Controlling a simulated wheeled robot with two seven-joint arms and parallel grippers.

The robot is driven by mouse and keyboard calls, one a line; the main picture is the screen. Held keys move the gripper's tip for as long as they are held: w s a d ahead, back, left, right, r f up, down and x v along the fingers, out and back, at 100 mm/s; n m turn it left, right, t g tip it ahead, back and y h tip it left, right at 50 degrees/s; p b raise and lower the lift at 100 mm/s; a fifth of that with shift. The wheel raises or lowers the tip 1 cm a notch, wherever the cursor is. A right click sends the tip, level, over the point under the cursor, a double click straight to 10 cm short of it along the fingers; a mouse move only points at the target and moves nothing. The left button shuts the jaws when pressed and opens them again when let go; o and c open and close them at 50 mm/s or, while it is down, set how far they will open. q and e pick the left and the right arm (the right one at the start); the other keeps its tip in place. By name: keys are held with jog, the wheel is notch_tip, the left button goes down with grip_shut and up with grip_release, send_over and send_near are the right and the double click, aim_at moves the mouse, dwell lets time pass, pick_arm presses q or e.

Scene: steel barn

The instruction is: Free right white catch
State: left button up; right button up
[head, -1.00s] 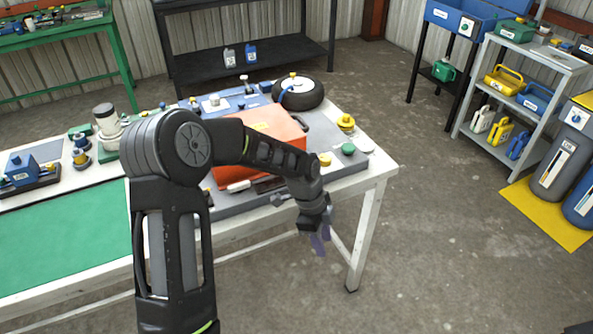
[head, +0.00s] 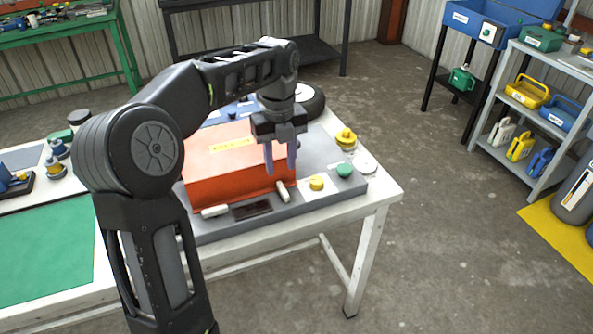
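The orange case (head: 222,168) lies shut on the grey board on the white table. The right white catch (head: 283,191) is at the right end of the case's front and stands steeply, tilted. The left white catch (head: 214,212) lies nearly level at the front left. My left gripper (head: 281,170) points down at the case's right end, just above and behind the right catch. Its two bluish fingers are apart with nothing seen between them. Whether a finger touches the case cannot be told. My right gripper is not in view.
On the grey board (head: 330,200) a dark plate (head: 252,210) lies between the catches. A yellow knob (head: 317,183), a green knob (head: 344,171) and a yellow-topped part (head: 346,138) stand to the right. A black wheel (head: 312,100) lies behind.

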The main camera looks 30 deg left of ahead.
aim_at(282, 188)
pick_arm(q)
jog(key=shift+w, duration=0.4)
jog(key=shift+s+r, duration=0.1)
jog(key=shift+s, duration=0.2)
jog(key=shift+w+f, duration=0.15)
jog(key=shift+f, duration=0.2)
notch_tip(282, 188, down, 7)
jog(key=shift+f, duration=0.15)
jog(key=shift+c, duration=0.3)
grip_shut()
